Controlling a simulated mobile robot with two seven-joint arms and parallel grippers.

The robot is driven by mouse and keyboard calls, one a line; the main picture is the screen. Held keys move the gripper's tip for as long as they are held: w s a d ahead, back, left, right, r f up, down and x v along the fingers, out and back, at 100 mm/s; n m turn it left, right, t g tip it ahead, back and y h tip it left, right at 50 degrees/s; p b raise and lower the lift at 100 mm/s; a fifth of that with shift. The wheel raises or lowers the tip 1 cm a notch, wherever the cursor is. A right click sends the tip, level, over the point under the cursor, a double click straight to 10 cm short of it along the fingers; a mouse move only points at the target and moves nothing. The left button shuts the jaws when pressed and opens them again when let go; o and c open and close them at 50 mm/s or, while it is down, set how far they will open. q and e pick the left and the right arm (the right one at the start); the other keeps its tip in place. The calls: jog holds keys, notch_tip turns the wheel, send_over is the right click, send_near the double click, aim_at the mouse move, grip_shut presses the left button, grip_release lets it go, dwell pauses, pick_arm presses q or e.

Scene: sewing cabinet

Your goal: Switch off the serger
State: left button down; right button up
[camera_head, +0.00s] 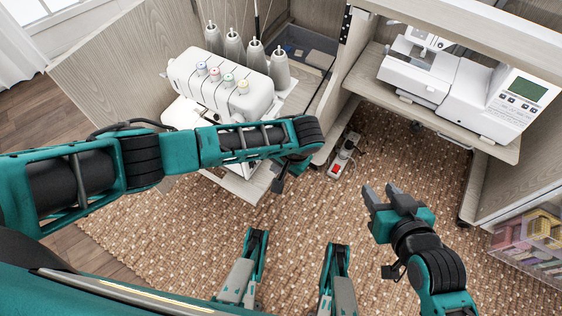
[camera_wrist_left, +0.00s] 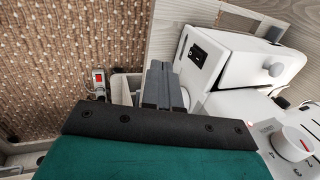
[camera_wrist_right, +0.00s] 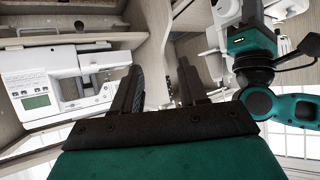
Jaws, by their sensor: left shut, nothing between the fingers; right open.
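The serger (camera_head: 222,90) is a white machine with several coloured tension dials, on a shelf of the open cabinet at upper left. In the left wrist view, the serger's side (camera_wrist_left: 232,58) shows a black rocker switch (camera_wrist_left: 197,56) and a round handwheel. My left gripper (camera_head: 278,186) is shut and empty, just right of the serger, partly hidden under my own arm. In the left wrist view its closed fingers (camera_wrist_left: 160,72) stand left of and below the switch, apart from it. My right gripper (camera_head: 379,193) is open and empty over the carpet.
A white sewing machine (camera_head: 460,85) with a screen stands on the right shelf. A power strip (camera_head: 344,155) with a red switch lies on the carpet by the cabinet. A clear bin (camera_head: 530,240) of coloured items sits at lower right. Thread cones (camera_head: 235,50) stand behind the serger.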

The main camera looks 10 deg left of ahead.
aim_at(253, 163)
pick_arm(q)
jog(key=a+f+b, duration=0.1)
jog(key=a+f, duration=0.1)
jog(key=w+a+f+b, duration=0.1)
jog(key=f, duration=0.1)
jog(key=shift+w+a, duration=0.2)
jog(key=shift+a, duration=0.15)
jog(key=shift+w+a, duration=0.2)
jog(key=shift+a, duration=0.4)
jog(key=shift+r, duration=0.1)
pick_arm(e)
jog(key=shift+w+a+f+y, duration=0.3)
jog(key=shift+w+a+f, duration=0.05)
jog(key=shift+a, duration=0.3)
jog(key=shift+r, duration=0.1)
